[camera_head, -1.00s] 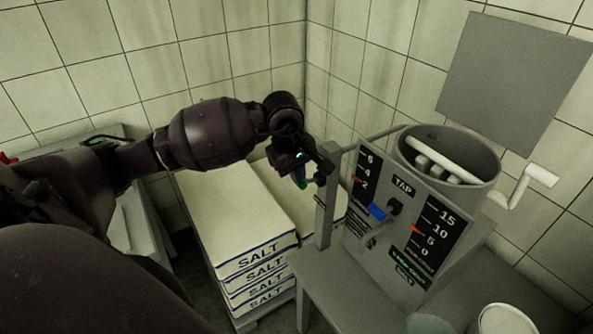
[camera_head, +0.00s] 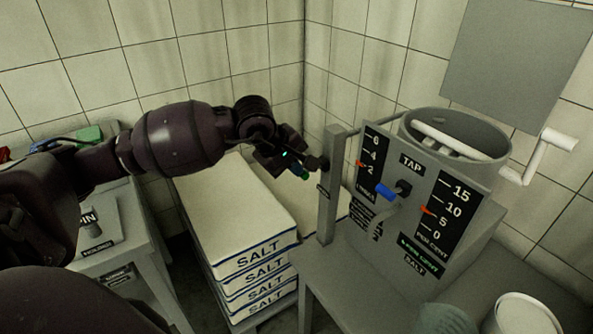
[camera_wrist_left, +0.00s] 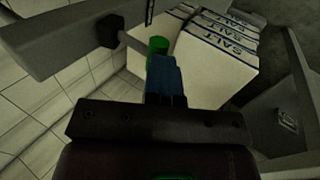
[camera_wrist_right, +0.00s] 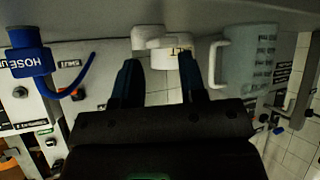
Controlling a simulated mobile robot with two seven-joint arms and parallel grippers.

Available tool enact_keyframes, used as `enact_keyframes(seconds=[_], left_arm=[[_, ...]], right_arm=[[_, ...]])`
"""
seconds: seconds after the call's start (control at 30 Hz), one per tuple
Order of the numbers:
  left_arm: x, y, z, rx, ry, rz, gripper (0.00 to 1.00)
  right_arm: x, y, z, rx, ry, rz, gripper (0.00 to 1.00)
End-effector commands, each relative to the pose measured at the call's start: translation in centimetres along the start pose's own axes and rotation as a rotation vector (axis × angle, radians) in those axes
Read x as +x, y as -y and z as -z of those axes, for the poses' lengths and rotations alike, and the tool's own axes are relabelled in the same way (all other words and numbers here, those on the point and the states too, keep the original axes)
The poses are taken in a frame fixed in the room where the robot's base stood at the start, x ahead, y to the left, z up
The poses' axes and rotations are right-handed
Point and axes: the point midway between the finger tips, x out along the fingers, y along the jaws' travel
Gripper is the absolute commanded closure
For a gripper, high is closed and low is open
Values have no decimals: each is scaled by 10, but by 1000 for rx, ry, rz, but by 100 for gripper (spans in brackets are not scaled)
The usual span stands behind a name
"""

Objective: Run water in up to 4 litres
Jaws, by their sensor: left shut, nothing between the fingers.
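The grey panel (camera_head: 405,215) carries a TAP label and a blue-handled lever (camera_head: 385,191) on a black hub, the handle pointing left. The left scale (camera_head: 372,158) reads 2, 4, 6; its red pointer (camera_head: 359,163) sits between 2 and 4. My left gripper (camera_head: 299,170) is shut and empty, left of the grey post. My right gripper (camera_wrist_right: 160,80) is open and empty, visible only in the right wrist view.
A grey round tub (camera_head: 455,135) holding pale bars stands behind the panel. A second scale (camera_head: 443,210) reads 0 to 15. SALT sacks (camera_head: 250,255) are stacked below my left arm. A grey post (camera_head: 329,200) stands left of the panel. The right wrist view shows a pale jug (camera_wrist_right: 245,55) and blue HOSE fitting (camera_wrist_right: 30,60).

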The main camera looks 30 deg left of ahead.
Motion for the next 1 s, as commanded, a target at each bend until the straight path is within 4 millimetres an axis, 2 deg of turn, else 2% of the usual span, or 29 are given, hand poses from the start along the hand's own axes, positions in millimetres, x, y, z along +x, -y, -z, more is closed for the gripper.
enact_keyframes(seconds=[0.03,0.2,0.3,0.47,1.0], left_arm=[[10,9,1,-1,2,-24,100],[17,16,0,-2,2,-152,100],[19,17,0,0,1,-149,100],[13,13,0,0,-1,-156,100],[13,13,0,-1,0,-153,100]], right_arm=[[6,2,-3,-3,-2,4,62],[15,4,-4,-8,-3,11,62],[17,5,-7,-9,4,12,62],[15,4,-1,-8,-5,11,62],[14,4,-4,-5,-1,10,62]])
